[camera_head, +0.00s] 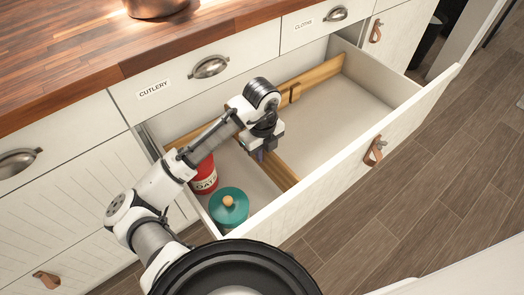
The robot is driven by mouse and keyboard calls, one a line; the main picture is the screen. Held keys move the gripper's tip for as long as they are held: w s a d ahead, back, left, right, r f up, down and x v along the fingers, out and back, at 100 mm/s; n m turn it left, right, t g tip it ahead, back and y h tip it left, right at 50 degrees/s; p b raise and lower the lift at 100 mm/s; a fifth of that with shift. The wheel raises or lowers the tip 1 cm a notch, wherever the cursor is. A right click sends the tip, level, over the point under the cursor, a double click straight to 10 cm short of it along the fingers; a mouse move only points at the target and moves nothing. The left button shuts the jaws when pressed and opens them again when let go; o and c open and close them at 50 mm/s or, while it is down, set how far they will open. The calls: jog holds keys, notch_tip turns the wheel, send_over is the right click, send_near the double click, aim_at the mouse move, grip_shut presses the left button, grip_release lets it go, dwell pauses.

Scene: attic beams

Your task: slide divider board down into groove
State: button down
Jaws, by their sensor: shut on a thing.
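The divider board (279,170) is a narrow wooden strip inside the open drawer (375,92). It runs from under my gripper toward the drawer's front wall. My gripper (261,153) points down and is shut on the board near its visible rear end. My wrist and fingers hide the board's rear part. A wooden rail (318,77) lines the drawer's back, with a small wooden block (291,93) on it, right of my gripper. I cannot make out the groove or tell how deep the board sits.
Left of the board stand a red tin (204,178) marked OATS and a teal round-lidded pot (229,208) with a wooden knob. The drawer's right part is empty. The wooden countertop (130,50) and cabinet fronts border the drawer behind.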

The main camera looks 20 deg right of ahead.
jog(key=shift+f+b, duration=0.95)
jog(key=shift+f, duration=0.35)
jog(key=c, duration=1.5)
grip_release()
jog(key=shift+o, duration=0.2)
notch_tip(320, 180, up, 14)
jog(key=p, duration=0.3)
jog(key=shift+f, duration=0.1)
